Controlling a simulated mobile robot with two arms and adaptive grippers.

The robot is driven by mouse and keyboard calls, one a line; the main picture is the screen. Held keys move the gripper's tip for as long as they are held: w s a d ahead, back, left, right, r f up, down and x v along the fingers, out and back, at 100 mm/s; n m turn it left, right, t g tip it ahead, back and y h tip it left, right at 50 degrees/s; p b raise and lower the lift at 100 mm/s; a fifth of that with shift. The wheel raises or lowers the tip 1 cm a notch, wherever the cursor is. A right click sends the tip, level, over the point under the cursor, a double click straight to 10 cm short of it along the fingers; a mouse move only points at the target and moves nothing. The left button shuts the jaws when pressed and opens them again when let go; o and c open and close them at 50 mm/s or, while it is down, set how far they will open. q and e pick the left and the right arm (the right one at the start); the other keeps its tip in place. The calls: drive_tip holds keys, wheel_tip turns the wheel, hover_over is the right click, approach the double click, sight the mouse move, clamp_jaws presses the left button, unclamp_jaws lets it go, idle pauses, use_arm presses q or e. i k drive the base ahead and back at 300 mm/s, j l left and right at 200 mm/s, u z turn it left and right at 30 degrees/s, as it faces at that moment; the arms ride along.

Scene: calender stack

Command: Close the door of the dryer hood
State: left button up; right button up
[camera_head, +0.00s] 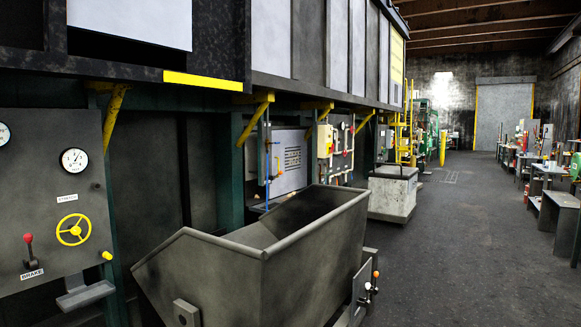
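A large dark enclosure with pale upright panels (320,45) runs overhead along the left side; it looks like the dryer hood. At its near end, a white panel (135,18) hangs in a dark frame above a yellow-marked lower edge (203,81). I cannot tell whether this panel is the door, or whether a door stands open. The top of the hood is cut off by the picture's upper edge. Neither of my grippers is in view.
A grey metal hopper (240,280) stands close in front, below the hood. A control panel with a yellow handwheel (73,230) and red-knobbed brake lever (29,250) is at left. The aisle (450,240) is clear; benches (553,205) line its right side.

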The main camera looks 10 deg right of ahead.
sight(289, 156)
drive_tip(key=i+l+z, duration=0.7)
drive_tip(key=i, duration=0.2)
drive_tip(key=i+l+z, duration=0.35)
drive_tip(key=i, duration=0.75)
drive_tip(key=i+z, duration=0.35)
drive_tip(key=i, duration=2)
drive_tip(key=i+u, duration=0.15)
drive_tip(key=i, duration=1.1)
drive_tip(key=i+u, duration=0.2)
drive_tip(key=i, duration=0.35)
drive_tip(key=i+l+u, duration=0.2)
drive_tip(key=i, duration=0.4)
drive_tip(key=i+l+u, duration=0.2)
drive_tip(key=i, duration=0.35)
drive_tip(key=i+j+u, duration=0.25)
drive_tip(key=u, duration=0.25)
drive_tip(key=i+j+u, duration=0.1)
drive_tip(key=i+u, duration=0.9)
drive_tip(key=i+l+u, duration=0.2)
drive_tip(key=u, duration=0.25)
drive_tip(key=i, duration=0.05)
